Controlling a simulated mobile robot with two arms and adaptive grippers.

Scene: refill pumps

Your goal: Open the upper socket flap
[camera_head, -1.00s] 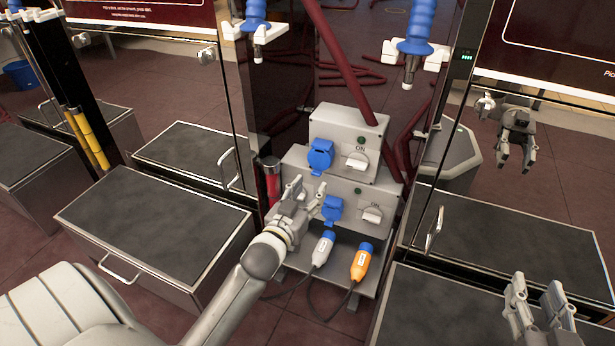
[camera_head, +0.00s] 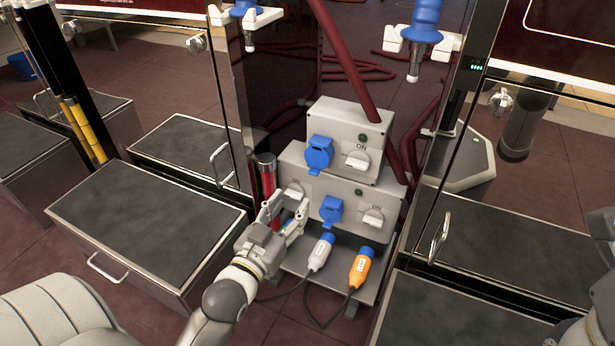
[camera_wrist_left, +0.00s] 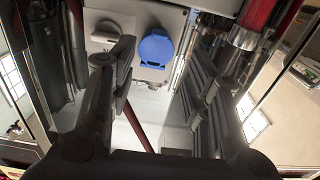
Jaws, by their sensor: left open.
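The upper blue socket flap (camera_head: 319,154) is on the front of the upper grey box (camera_head: 347,118), left of its ON switch. It looks shut. A similar lower blue flap (camera_head: 331,210) is on the lower box (camera_head: 345,188). My left gripper (camera_head: 286,207) is open in front of the lower box's left part, below and left of the upper flap, apart from it. In the left wrist view a blue flap (camera_wrist_left: 155,48) shows ahead, between the spread fingers and beside a white switch; which flap it is I cannot tell. The right gripper is out of view.
A white-and-blue plug (camera_head: 320,252) and an orange-and-blue plug (camera_head: 361,267) rest on the shelf below the boxes. A red cylinder (camera_head: 267,175) stands left of the boxes. A dark red hose (camera_head: 345,60) rises behind the upper box. Dark-topped cabinets (camera_head: 145,220) flank the stand.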

